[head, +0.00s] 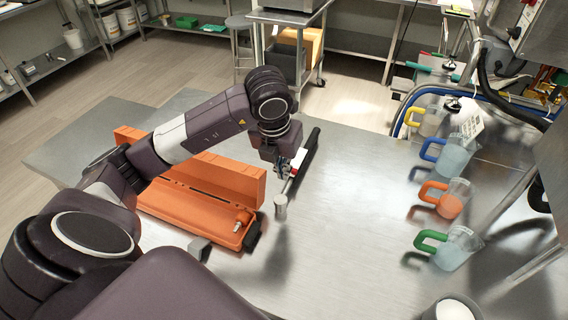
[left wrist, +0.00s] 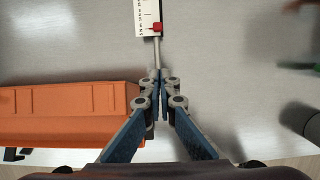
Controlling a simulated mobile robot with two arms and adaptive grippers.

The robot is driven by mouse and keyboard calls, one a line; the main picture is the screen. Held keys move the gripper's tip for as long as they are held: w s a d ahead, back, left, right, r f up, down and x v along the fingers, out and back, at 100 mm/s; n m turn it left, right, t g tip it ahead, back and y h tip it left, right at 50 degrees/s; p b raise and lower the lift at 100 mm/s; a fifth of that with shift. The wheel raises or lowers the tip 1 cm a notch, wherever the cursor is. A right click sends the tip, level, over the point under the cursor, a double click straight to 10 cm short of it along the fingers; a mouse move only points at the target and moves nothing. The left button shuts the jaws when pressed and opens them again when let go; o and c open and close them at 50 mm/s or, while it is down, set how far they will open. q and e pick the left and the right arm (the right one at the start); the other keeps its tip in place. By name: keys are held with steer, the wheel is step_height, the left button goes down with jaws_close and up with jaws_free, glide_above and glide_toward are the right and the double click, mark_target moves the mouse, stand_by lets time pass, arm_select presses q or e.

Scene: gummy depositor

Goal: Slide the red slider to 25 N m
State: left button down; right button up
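A torque wrench (head: 289,186) has a black handle, a white scale and a thin metal shaft ending in a cylindrical head. In the left wrist view the white scale (left wrist: 147,14) shows dark marks too small to read. The red slider (left wrist: 158,27) sits at the scale's end nearest the shaft. It is a small red patch in the head view (head: 297,161). My left gripper (head: 283,172) is shut on the shaft, just below the slider and apart from it. Its fingertips pinch the shaft in the left wrist view (left wrist: 157,77). My right gripper is not in view.
An open orange case (head: 190,210) lies left of the wrench on the steel table (head: 335,240). Several pitchers, with yellow, blue, orange (head: 448,204) and green handles, stand along the right side. The table between wrench and pitchers is clear.

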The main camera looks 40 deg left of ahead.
mark_target(294, 171)
arm_select(q)
steer(key=p+x, duration=0.1)
steer(key=x, duration=0.5)
steer(key=shift+s, duration=0.1)
steer(key=w+p, duration=0.2)
steer(key=w, duration=0.1)
steer(key=shift+a, duration=0.35)
steer(key=shift+w+a, duration=0.15)
steer(key=shift+w, duration=0.4)
